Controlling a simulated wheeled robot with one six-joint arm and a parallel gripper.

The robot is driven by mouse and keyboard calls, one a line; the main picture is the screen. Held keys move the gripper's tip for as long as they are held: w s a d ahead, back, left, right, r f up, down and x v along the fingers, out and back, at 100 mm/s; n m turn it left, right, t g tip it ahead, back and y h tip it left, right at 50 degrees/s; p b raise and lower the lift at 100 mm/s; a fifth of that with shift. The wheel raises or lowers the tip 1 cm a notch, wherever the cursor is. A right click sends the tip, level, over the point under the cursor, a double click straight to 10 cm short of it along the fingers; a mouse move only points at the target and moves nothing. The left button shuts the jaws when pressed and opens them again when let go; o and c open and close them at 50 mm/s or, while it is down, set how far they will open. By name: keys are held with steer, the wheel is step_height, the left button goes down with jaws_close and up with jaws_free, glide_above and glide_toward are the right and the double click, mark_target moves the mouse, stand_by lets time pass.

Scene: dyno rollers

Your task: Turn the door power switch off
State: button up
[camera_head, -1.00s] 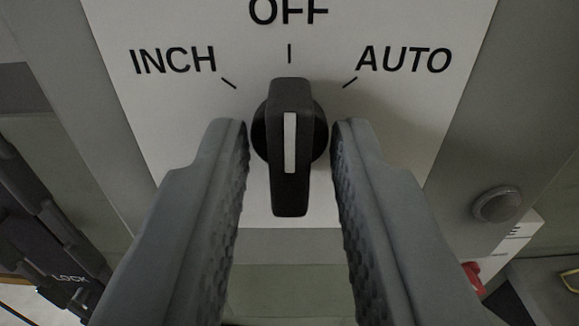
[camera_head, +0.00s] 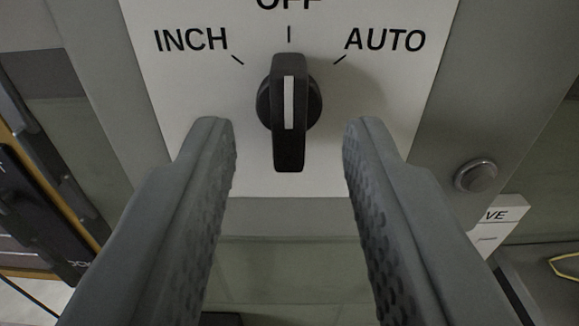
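The door power switch (camera_head: 289,145) is a black rotary knob with a white line on a white label plate (camera_head: 160,75). The plate reads INCH at left, OFF at top and AUTO at right. The knob stands upright and its white line points straight up at the OFF mark. My gripper (camera_head: 289,135) is open, with one grey textured finger to each side below the knob. A clear gap shows between each finger and the knob, and nothing is held.
A round grey button (camera_head: 476,176) sits on the panel at right, above a small white label (camera_head: 498,215) partly hidden by my right finger. A dark latch-like part (camera_head: 45,215) is at the left edge. Below the plate is a greenish pane (camera_head: 290,270).

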steer(key=s, duration=1.5)
steer(key=shift+s, duration=0.25)
steer(key=s+f, duration=0.4)
steer(key=s, duration=0.7)
steer(key=s+f, duration=0.3)
steer(key=s, duration=0.9)
steer(key=s+f, duration=0.4)
steer(key=s, duration=0.7)
steer(key=shift+s+f+g, duration=0.3)
